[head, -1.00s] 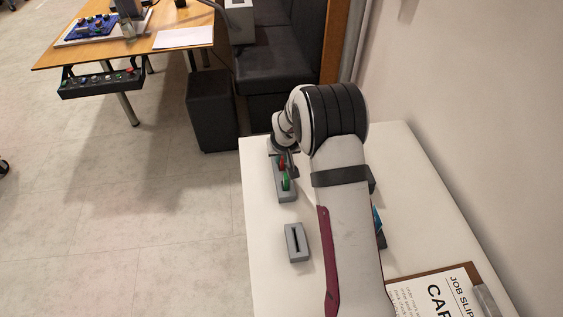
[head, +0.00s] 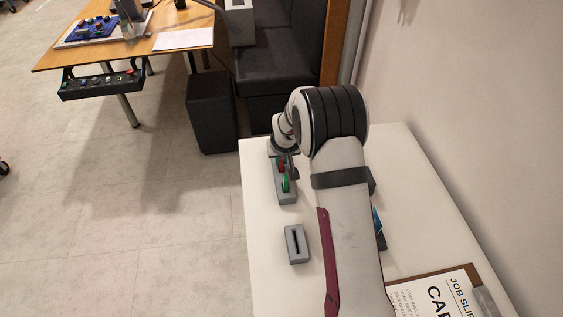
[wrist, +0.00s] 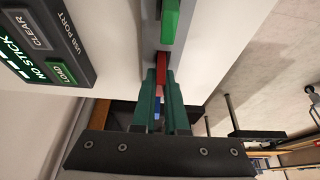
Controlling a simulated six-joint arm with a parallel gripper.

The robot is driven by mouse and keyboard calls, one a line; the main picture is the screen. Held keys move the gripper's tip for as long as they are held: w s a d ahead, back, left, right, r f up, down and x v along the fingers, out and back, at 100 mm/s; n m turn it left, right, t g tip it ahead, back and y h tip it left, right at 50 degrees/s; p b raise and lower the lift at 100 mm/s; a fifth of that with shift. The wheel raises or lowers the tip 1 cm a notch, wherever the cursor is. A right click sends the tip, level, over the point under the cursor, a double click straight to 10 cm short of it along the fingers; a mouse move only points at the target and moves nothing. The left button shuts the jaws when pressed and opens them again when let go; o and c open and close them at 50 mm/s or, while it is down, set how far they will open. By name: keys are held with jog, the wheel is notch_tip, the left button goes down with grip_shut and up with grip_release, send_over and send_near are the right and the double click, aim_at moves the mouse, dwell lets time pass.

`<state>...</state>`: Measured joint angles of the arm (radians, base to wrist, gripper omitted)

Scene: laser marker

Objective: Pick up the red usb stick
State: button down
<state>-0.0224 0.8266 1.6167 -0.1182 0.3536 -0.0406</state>
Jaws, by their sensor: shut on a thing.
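The red usb stick (wrist: 162,66) shows between the dark green fingertips of my gripper (wrist: 161,80) in the wrist view. My gripper is shut on it. In the head view the red stick (head: 281,167) stands at the grey holder (head: 287,198), next to a green stick (head: 286,184). The green stick (wrist: 170,20) is just beyond the red one in the wrist view. A blue piece (wrist: 157,113) shows lower down between the fingers. The lower end of the red stick is hidden, so I cannot tell whether it is still seated in the holder.
A grey block with a slot (head: 297,244) stands nearer on the white table (head: 262,232). A panel marked USB PORT (wrist: 45,45) reads NO STICK in the wrist view. A clipboard with a job slip (head: 440,295) lies at the lower right. My arm hides the table's middle.

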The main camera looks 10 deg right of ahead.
jog(key=shift+r, duration=0.55)
notch_tip(320, 180, up, 3)
jog(key=s+d+r, duration=0.5)
jog(key=d+r, duration=0.2)
jog(key=d, duration=0.3)
jog(key=shift+s, duration=0.4)
jog(key=shift+r, duration=0.5)
jog(key=shift+d, duration=0.1)
jog(key=shift+s+d, duration=0.25)
jog(key=shift+d, duration=0.6)
jog(key=shift+s+d, duration=0.2)
jog(key=shift+d, duration=0.65)
jog(key=shift+s+d, duration=0.25)
jog(key=shift+d, duration=0.6)
